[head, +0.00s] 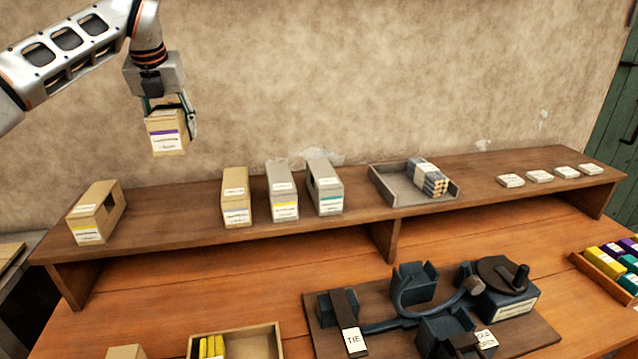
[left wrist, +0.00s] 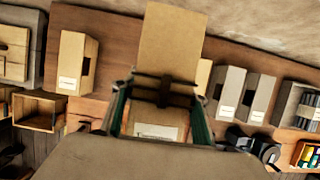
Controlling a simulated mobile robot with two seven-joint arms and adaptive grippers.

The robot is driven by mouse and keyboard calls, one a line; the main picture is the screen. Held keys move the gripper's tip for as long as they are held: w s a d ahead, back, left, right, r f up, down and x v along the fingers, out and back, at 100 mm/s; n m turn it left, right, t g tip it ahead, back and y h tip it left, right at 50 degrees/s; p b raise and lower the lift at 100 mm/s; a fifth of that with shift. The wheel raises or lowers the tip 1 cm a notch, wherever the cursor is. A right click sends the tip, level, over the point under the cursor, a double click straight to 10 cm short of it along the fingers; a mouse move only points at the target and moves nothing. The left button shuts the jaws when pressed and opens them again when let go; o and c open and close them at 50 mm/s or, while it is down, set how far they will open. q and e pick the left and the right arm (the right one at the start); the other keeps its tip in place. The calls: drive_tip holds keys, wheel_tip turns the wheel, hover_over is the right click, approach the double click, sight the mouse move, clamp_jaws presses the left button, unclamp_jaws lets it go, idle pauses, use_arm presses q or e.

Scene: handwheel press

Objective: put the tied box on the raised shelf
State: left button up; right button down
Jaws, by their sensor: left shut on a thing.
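A tan cardboard box (head: 168,137) with a purple stripe and a white label hangs in my left gripper (head: 170,106). The gripper is shut on its upper part. The box is in the air, clear of the raised shelf (head: 165,208), over the gap between two tan boxes. In the left wrist view the held box (left wrist: 170,40) sits between the fingers (left wrist: 160,112), and a dark band crosses it. I cannot tell whether that band is a tie or part of the gripper. My right gripper is not in view.
On the shelf, a yellow-striped tan box (head: 97,212) stands left of the gap. Another tan box (head: 236,197) and two grey boxes (head: 283,190) (head: 323,187) stand right of it. A grey tray (head: 385,183) and white labels (head: 540,176) lie farther right. The handwheel press (head: 430,310) is below.

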use_arm(q)
drive_tip(key=shift+d, duration=0.1)
hover_over(195, 210)
drive_tip(key=s, duration=0.2)
drive_tip(key=f, duration=1.5)
drive_tip(key=shift+w+d+f+p, duration=0.15)
drive_tip(key=shift+w+d+p, duration=0.1)
drive_tip(key=shift+p, duration=0.1)
drive_tip(key=shift+f, duration=2.3)
drive_tip(key=o, duration=1.2)
drive_tip(key=shift+c, duration=0.2)
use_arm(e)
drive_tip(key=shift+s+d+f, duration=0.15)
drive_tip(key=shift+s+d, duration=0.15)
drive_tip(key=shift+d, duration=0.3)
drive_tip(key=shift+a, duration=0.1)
